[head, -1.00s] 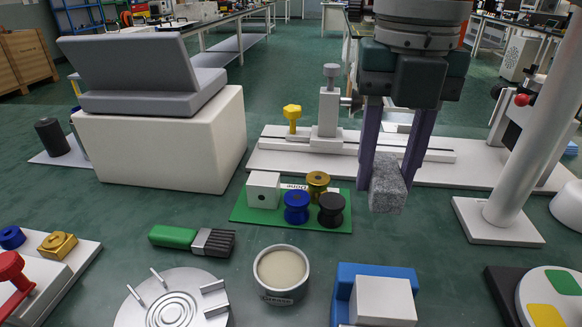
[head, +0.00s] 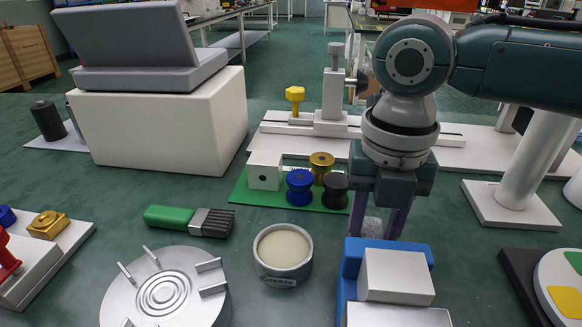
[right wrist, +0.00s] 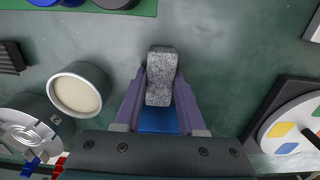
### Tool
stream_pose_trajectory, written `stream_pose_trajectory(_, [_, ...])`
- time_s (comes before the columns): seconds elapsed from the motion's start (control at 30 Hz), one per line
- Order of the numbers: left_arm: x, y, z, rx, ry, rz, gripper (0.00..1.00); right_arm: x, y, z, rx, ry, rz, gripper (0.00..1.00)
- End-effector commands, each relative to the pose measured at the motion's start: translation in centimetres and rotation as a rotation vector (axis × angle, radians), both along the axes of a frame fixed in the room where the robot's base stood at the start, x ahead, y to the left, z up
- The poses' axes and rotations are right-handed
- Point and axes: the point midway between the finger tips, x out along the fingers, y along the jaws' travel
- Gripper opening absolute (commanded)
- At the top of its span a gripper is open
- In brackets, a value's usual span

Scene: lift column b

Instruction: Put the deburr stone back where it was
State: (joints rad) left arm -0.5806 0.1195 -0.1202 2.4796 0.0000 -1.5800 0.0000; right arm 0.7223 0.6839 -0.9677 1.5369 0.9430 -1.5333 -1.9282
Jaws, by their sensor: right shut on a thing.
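The deburr stone (right wrist: 161,75) is a speckled grey block. My right gripper (right wrist: 160,85) is shut on it, with a purple finger on each side. In the head view the stone (head: 372,227) shows only partly below the gripper (head: 378,222), behind the blue holder (head: 352,262) with white blocks. In the right wrist view a strip of blue (right wrist: 158,121) shows between the fingers, just below the stone. I cannot tell whether the stone touches the table. My left gripper is not in view.
A grease tin (head: 283,255) stands left of the blue holder. A green mat (head: 240,195) with several spools lies behind. A brush (head: 190,220) and a round metal plate (head: 165,289) lie left. A dark board with a coloured disc (head: 560,285) is at right.

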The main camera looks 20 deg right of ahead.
Motion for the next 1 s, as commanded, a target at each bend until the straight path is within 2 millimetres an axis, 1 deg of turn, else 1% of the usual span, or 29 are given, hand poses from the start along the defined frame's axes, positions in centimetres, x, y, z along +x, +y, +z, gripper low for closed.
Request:
stream_pose_trajectory(0.17, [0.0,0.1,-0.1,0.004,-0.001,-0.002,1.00,0.0,0.0,-0.3,0.000,0.000,-0.001,0.00])
stream_pose_trajectory(0.2, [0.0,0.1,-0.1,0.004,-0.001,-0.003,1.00,0.0,0.0,-0.3,0.000,0.000,0.000,0.44])
stream_pose_trajectory(0.43, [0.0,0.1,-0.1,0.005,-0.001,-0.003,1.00,0.0,0.0,-0.2,0.000,0.000,-0.001,0.69])
stream_pose_trajectory(0.67, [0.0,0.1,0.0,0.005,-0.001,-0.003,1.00,0.0,0.0,-0.2,0.000,0.000,-0.001,0.69])
stream_pose_trajectory(0.77, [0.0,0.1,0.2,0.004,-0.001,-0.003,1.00,0.0,0.0,0.5,-0.001,-0.001,-0.001,0.69])
stream_pose_trajectory(0.87, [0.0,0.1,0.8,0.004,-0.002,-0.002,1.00,0.1,0.0,2.0,0.002,-0.002,-0.001,0.69])
stream_pose_trajectory(1.0, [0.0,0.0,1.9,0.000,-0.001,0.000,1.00,0.1,0.0,5.3,0.002,-0.005,0.000,0.69])
